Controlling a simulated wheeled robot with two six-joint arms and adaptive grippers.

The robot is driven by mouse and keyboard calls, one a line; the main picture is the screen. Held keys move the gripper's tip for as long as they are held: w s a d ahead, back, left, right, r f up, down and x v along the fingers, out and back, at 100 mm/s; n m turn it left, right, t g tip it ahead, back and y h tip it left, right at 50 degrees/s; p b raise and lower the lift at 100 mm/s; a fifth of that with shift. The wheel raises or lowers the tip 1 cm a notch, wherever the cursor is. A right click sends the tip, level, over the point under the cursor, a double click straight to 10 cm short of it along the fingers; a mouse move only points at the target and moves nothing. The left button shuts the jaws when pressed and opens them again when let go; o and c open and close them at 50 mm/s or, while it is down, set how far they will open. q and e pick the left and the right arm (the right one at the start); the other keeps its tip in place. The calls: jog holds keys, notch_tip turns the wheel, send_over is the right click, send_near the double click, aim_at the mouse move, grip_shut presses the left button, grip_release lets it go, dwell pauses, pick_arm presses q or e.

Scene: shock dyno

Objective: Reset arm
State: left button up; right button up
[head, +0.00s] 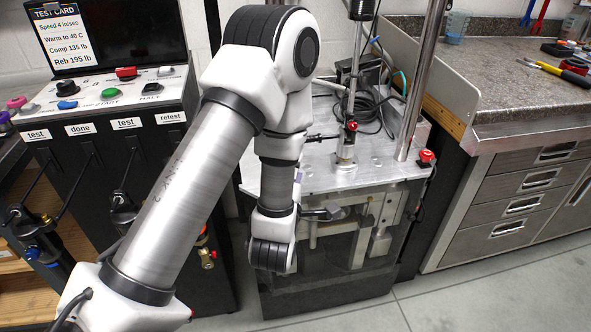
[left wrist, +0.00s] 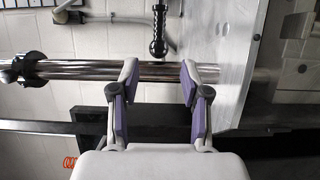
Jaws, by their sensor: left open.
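My left gripper (left wrist: 158,75) is open and empty in the left wrist view, its two purple-padded fingers spread apart. Beyond the fingers a chrome column (left wrist: 85,69) runs across the picture, and a black ribbed handle (left wrist: 158,32) hangs above the gap; I see no contact with either. In the head view my left arm reaches across the front of the dyno (head: 375,178), and its wrist mostly hides the gripper. The dyno has a metal top plate, a vertical shaft and a red knob (head: 351,125). My right gripper is not in view.
A control console (head: 110,92) with a test card screen (head: 63,35), coloured buttons and labelled hanging bays stands left. A workbench (head: 520,85) with drawers and tools stands right. A red stop button (head: 426,156) sits on the dyno's right corner. Floor (head: 480,290) is clear at the front right.

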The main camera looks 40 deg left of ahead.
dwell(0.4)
pick_arm(q)
jog(key=s+d+f+m+g+h, duration=0.2)
jog(key=s+f+m+g, duration=0.15)
jog(key=f, duration=0.55)
jog(key=s+d+f+m+g+h, duration=0.2)
jog(key=s+f, duration=0.2)
jog(key=f, duration=0.4)
jog(key=s+d+f+m+g+h, duration=0.1)
jog(key=s+d+f+m+g, duration=0.15)
jog(key=f, duration=0.65)
jog(key=s+d+f+m+g+h, duration=0.2)
jog(key=s+f+m+g, duration=0.15)
jog(key=s+m, duration=0.35)
jog(key=s+d+f+m+g+h, duration=0.1)
jog(key=s+d+f+m+g, duration=0.15)
jog(key=s+m+g, duration=0.4)
notch_tip(320, 180, up, 12)
jog(key=s+m+t+p, duration=0.1)
jog(key=t+p, duration=0.1)
jog(key=p, duration=1)
jog(key=shift+a, duration=0.15)
jog(key=shift+m, duration=0.25)
